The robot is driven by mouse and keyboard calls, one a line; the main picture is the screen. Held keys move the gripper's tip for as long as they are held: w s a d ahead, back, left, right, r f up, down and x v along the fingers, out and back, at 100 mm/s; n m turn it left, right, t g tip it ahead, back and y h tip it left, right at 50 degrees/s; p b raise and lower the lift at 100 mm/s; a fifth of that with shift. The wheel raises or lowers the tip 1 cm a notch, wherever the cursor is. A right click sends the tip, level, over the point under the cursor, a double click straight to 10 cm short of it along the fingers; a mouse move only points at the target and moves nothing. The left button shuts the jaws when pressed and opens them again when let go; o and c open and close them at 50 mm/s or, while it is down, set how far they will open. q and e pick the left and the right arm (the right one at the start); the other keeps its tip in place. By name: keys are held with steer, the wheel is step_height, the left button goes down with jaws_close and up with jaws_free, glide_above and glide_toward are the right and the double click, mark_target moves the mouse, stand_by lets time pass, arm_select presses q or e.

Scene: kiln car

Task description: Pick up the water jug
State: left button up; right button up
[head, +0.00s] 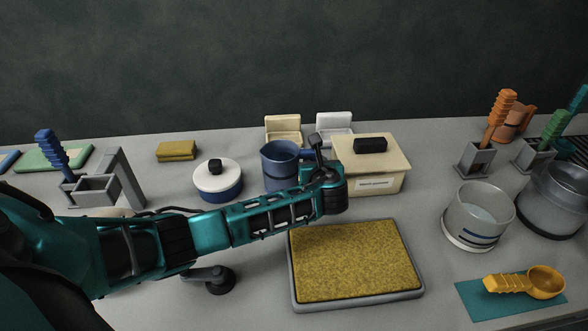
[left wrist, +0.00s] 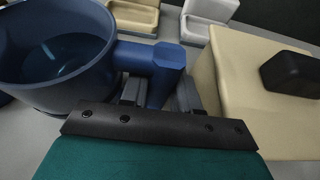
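The water jug is a dark blue round vessel (head: 279,168) standing on the grey bench near the middle of the head view. In the left wrist view the jug (left wrist: 58,55) fills the upper left, with a darker blue surface inside it. Its blue handle (left wrist: 163,62) sticks out to the right. My left gripper (head: 316,150) is at the handle; in the left wrist view its two fingers (left wrist: 161,95) are close on either side of the handle's upright part and look shut on it. The fingertips are partly hidden. My right gripper is not in view.
A cream box (head: 388,182) with a black block on top stands close right of the jug. A white-lidded blue pot (head: 217,182) stands to the left. A tray (head: 413,291) of yellow grains lies in front. Two small open boxes (head: 283,139) (head: 334,129) stand behind.

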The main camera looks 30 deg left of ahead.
arm_select(q)
jaws_close()
stand_by(1.0)
